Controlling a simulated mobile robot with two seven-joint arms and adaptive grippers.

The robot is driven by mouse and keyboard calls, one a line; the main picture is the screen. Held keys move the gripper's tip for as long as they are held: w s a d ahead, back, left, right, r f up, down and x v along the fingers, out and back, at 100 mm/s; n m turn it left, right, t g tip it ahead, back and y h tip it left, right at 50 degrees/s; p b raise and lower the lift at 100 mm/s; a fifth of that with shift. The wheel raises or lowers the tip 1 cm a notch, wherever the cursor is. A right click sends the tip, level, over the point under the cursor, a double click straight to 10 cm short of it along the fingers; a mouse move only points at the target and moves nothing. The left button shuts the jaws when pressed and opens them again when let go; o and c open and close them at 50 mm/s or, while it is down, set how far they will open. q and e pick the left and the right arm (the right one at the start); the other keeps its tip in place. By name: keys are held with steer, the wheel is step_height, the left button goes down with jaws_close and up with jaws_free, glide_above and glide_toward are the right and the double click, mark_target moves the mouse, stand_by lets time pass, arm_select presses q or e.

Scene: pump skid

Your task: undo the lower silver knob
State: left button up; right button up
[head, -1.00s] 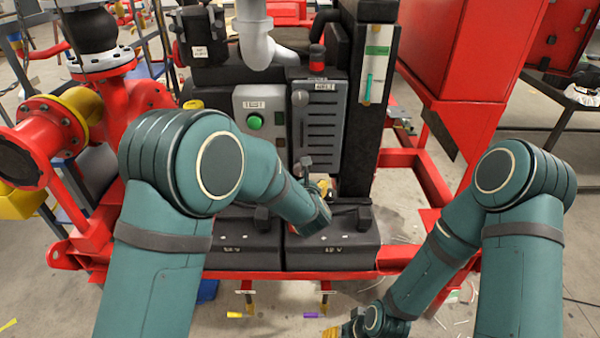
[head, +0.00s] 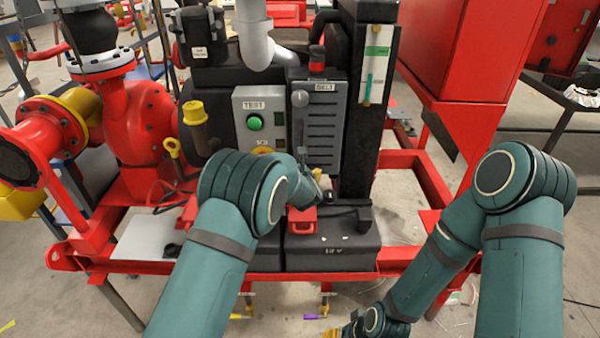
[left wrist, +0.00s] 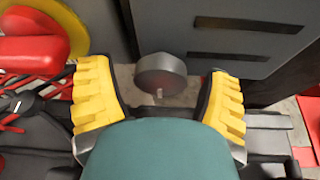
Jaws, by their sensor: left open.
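The lower silver knob (left wrist: 160,72) is a round grey knob on a short stem, in the left wrist view. It sits near the foot of the grey slotted belt cover (head: 322,120). My left gripper (left wrist: 158,98) is open, with a yellow-padded finger on each side of the knob and a gap at both sides. In the head view my left forearm hides most of this gripper. The upper silver knob (head: 300,98) is on the cover's upper left. My right gripper (head: 345,331) shows only partly at the bottom edge; its fingers are not clear.
The TEST box with a green button (head: 254,122) is left of the cover. A black post (head: 362,140) stands close on its right. Black batteries (head: 330,252) sit below on the red frame (head: 400,259). A yellow-capped pipe (head: 195,113) is further left.

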arm_select(q)
steer(key=c, duration=1.2)
steer(key=shift+m+y+b, duration=0.3)
steer(key=shift+m+y, duration=0.4)
steer(key=shift+m, duration=0.3)
steer(key=shift+a+r+m+t+y+b, duration=0.1)
steer(key=shift+m+t+y+b, duration=0.2)
steer(key=shift+m+y+b, duration=0.75)
steer(key=shift+m+h, duration=0.25)
steer(key=shift+m, duration=0.2)
